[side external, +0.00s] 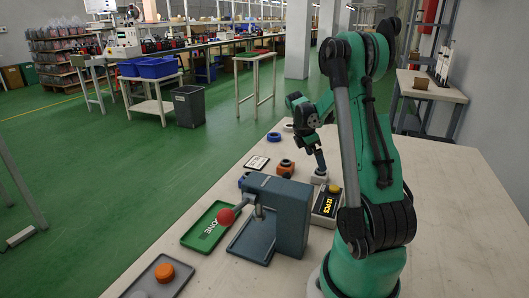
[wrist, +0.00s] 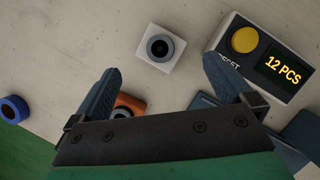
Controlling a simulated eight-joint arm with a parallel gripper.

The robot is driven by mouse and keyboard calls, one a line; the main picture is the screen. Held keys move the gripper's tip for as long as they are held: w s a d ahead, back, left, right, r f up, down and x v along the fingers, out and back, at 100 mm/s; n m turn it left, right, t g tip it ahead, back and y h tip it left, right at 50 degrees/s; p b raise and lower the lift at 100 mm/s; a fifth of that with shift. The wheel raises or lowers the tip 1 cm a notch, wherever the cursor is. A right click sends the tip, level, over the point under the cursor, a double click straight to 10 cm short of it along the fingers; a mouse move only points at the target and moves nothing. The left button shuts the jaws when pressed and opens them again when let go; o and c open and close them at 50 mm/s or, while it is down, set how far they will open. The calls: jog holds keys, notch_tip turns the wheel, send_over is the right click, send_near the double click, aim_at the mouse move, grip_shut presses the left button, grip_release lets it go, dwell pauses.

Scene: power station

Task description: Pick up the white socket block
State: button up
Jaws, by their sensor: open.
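The white socket block (wrist: 160,47) is a small pale square block with a dark round hole. It lies on the table at the upper middle of the wrist view, just beyond the fingertips. My gripper (wrist: 161,70) is open and empty, its two fingers apart on either side below the block. In the side external view my gripper (side external: 320,166) points down over the white socket block (side external: 319,178), which is partly hidden under it. I cannot tell the exact height between them.
An orange block (wrist: 127,105) sits by the left finger. A counter box (wrist: 265,58) with a yellow button and "12 PCS" display stands right. A blue ring (wrist: 13,109) lies left. In the side view, a grey press (side external: 280,205) with a red-knobbed lever and a green tray (side external: 208,228) stand nearby.

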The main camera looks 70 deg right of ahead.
aim_at(320, 176)
jog(key=x, duration=0.5)
jog(key=shift+s+d+f, duration=0.15)
jog(key=shift+s+f, duration=0.1)
jog(key=shift+f, duration=0.1)
jog(key=c, duration=1)
